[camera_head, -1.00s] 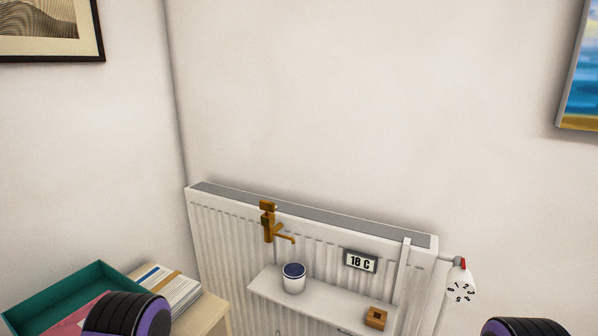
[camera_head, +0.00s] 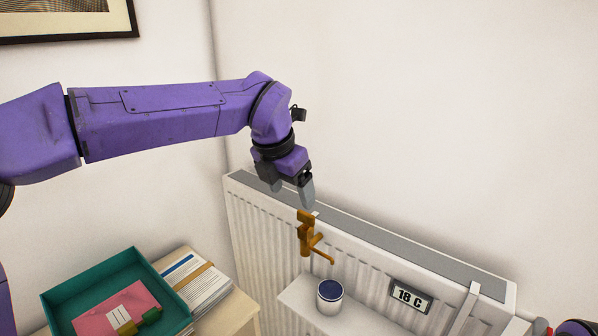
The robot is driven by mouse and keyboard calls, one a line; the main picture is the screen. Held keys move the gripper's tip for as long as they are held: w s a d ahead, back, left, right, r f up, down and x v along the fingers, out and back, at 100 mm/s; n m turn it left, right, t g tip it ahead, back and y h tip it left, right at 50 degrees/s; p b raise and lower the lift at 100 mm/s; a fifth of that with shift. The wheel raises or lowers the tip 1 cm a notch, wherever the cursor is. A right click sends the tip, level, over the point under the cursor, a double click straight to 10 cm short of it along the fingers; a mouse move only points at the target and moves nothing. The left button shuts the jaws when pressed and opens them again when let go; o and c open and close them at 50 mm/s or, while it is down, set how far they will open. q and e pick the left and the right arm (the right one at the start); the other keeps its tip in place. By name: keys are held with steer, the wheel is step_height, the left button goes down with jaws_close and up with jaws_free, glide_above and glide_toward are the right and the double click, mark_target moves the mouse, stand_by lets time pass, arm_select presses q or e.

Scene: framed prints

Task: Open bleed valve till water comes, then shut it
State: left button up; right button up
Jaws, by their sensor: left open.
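The brass bleed valve (camera_head: 304,238) is on the front of the white radiator (camera_head: 262,222), near its left end, with its spout pointing right and down. A white cup with a dark blue inside (camera_head: 330,296) stands on the shelf below the spout. No water shows at the spout. My left gripper (camera_head: 291,194) points down just above the valve's top. Its grey fingers are apart with nothing between them, and it does not clearly touch the valve.
A display reading 18 C (camera_head: 411,295) is on the radiator's front, right of the cup. A teal tray (camera_head: 76,289) with a pink sheet and small blocks lies at the lower left, beside stacked papers (camera_head: 198,284). The wall above the radiator is bare.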

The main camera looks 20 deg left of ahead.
mark_target(306, 213)
arm_select(q)
steer(key=shift+h, duration=0.3)
steer(key=x, duration=0.3)
steer(key=p+x, duration=0.1)
steer(key=x, duration=0.2)
steer(key=d+p+x, duration=0.1)
steer(key=x, duration=0.2)
steer(key=shift+w+r, duration=0.2)
steer(key=shift+w, duration=0.05)
